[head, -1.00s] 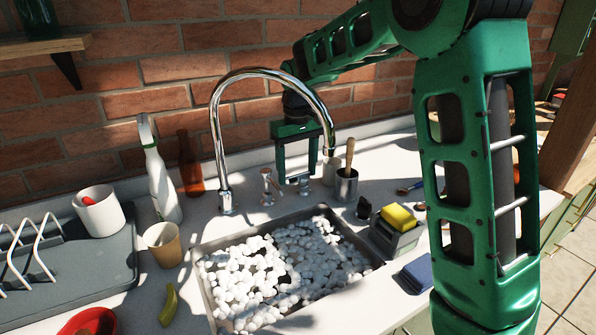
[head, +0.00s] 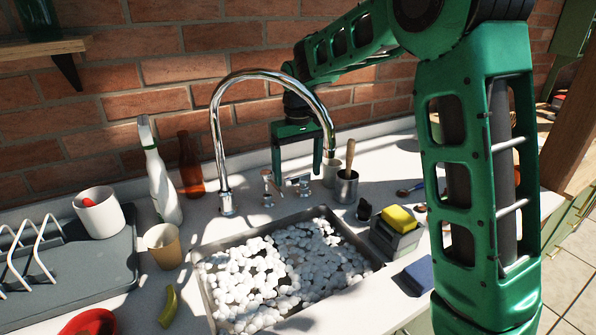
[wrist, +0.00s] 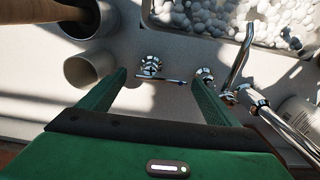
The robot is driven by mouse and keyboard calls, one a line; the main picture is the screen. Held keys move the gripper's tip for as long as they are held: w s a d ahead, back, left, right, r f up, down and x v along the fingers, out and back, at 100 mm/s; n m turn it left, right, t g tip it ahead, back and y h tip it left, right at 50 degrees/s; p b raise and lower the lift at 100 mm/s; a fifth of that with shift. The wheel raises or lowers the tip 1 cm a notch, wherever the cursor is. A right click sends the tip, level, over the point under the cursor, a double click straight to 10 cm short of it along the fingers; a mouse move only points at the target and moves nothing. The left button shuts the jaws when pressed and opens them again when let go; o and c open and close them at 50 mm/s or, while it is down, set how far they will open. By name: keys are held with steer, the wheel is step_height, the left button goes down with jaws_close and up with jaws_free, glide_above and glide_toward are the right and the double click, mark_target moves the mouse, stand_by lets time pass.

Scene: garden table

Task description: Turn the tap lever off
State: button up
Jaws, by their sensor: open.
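The chrome gooseneck tap (head: 222,150) rises behind the sink, and its spout arches to the right. Two small chrome handles stand beside its base: a left one (head: 267,188) with a reddish mark and a right one (head: 303,188) with a thin lever pointing left. In the wrist view the lever (wrist: 162,80) lies crosswise between my fingertips, by one handle (wrist: 150,64); the other handle (wrist: 205,73) is beside my right fingertip. My gripper (head: 297,172) is open and empty, pointing down over the handles. Whether a finger touches the lever, I cannot tell.
The sink (head: 200,285) is full of white foam. A metal cup with a wooden handle (head: 346,187) and a pale cup (head: 331,172) stand close right of my gripper. A spray bottle (head: 160,185) and brown bottle (head: 191,165) stand left. A brick wall is behind.

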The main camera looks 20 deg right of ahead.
step_height(320, 180, up, 11)
steer(key=shift+f, duration=0.15)
stand_by(0.4)
steer(key=shift+w+d, duration=0.1)
steer(key=shift+d, duration=0.05)
